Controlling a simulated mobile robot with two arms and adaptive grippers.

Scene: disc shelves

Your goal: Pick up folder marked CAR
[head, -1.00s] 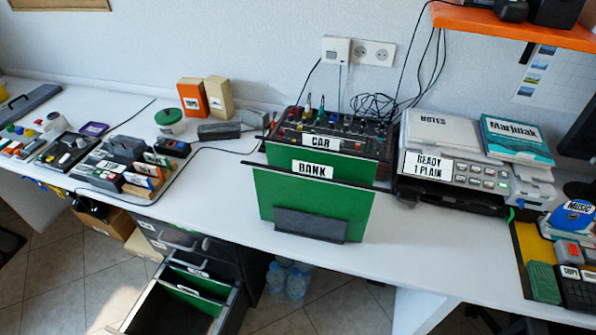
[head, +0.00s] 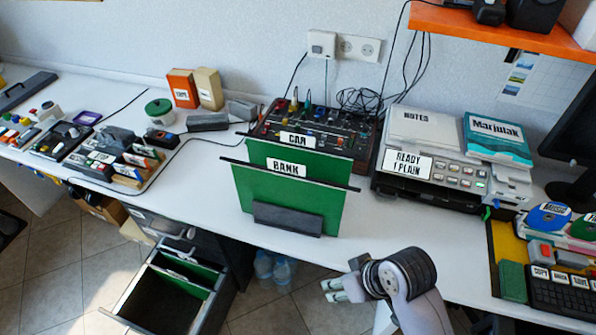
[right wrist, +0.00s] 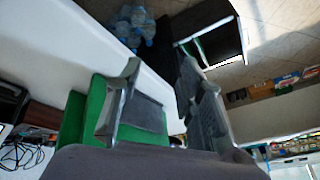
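The green folder marked CAR (head: 298,140) stands upright on the white desk, directly behind the green folder marked BANK (head: 286,168). BANK hides most of CAR; its label and upper part show. A dark grey holder (head: 287,219) is at the front bottom of the folders. My right gripper (head: 331,291) is in front of the desk edge, lower right of the folders, apart from them. In the right wrist view its two fingers (right wrist: 160,105) are spread with nothing gripped; green folder surfaces show at the left, labels unreadable. My left gripper is not in view.
A black mixer panel (head: 354,137) stands behind the folders and a printer (head: 455,170) to their right. An open drawer (head: 150,300) with green folders is below the desk. Small boxes crowd the left desk. Bare desk lies right of the folders.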

